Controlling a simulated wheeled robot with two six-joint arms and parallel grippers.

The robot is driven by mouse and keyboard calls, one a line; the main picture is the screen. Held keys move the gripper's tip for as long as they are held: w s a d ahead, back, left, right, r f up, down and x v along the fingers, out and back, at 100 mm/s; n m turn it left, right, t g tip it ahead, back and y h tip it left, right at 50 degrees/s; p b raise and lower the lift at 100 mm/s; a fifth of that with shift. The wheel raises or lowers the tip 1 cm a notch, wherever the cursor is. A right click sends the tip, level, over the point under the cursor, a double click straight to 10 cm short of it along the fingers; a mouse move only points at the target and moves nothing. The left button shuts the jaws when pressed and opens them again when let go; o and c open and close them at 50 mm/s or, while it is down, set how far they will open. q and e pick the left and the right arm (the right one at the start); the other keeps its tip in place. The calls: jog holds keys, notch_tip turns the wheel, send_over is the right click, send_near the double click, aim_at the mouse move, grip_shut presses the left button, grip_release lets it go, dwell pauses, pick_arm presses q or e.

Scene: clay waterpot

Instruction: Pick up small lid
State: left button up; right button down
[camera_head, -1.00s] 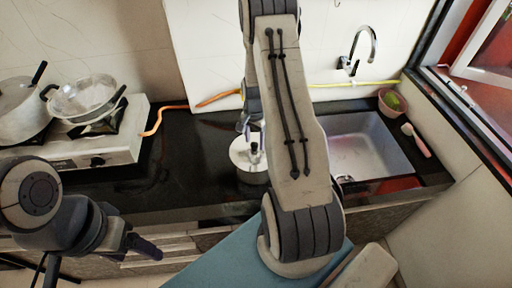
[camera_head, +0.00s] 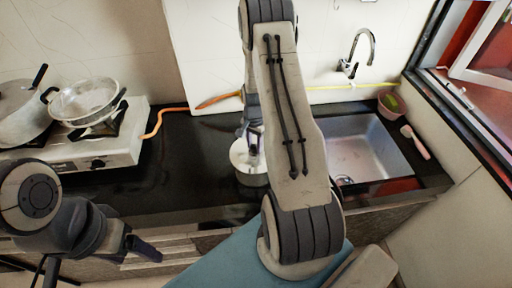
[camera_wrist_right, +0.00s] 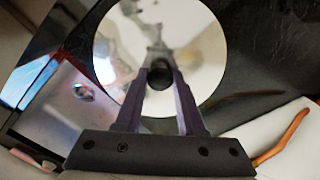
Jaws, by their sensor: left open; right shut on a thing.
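The small lid is a round, pale, shiny disc (camera_wrist_right: 205,50) with a dark knob (camera_wrist_right: 159,73), filling the upper middle of the right wrist view. In the head view the lid (camera_head: 238,152) shows on top of a small pot (camera_head: 252,179) on the dark counter, partly hidden by my right arm. My right gripper (camera_wrist_right: 160,75) is shut on the lid's knob; it also shows in the head view (camera_head: 253,150). I cannot tell whether the lid is clear of the pot. My left gripper (camera_head: 150,252) is open and empty in front of the counter, low at the left.
A stove (camera_head: 110,148) at the left carries a wok (camera_head: 85,100) and a covered pot (camera_head: 22,110). A sink (camera_head: 365,150) with a tap (camera_head: 358,55) lies right of my right arm. An orange hose (camera_head: 158,122) runs behind. The counter (camera_head: 180,170) between stove and lid is clear.

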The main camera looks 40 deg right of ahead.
jog(key=shift+w+r+b, duration=0.1)
jog(key=shift+r+b, duration=0.25)
jog(key=shift+r, duration=0.35)
jog(key=r, duration=0.1)
jog(key=r+b, duration=0.1)
jog(key=shift+s+d+r, duration=0.2)
jog(key=shift+s+r, duration=0.1)
jog(key=s+d+r+b, duration=0.3)
jog(key=s+d+r, duration=0.2)
jog(key=s, duration=0.5)
jog(key=shift+r, duration=0.85)
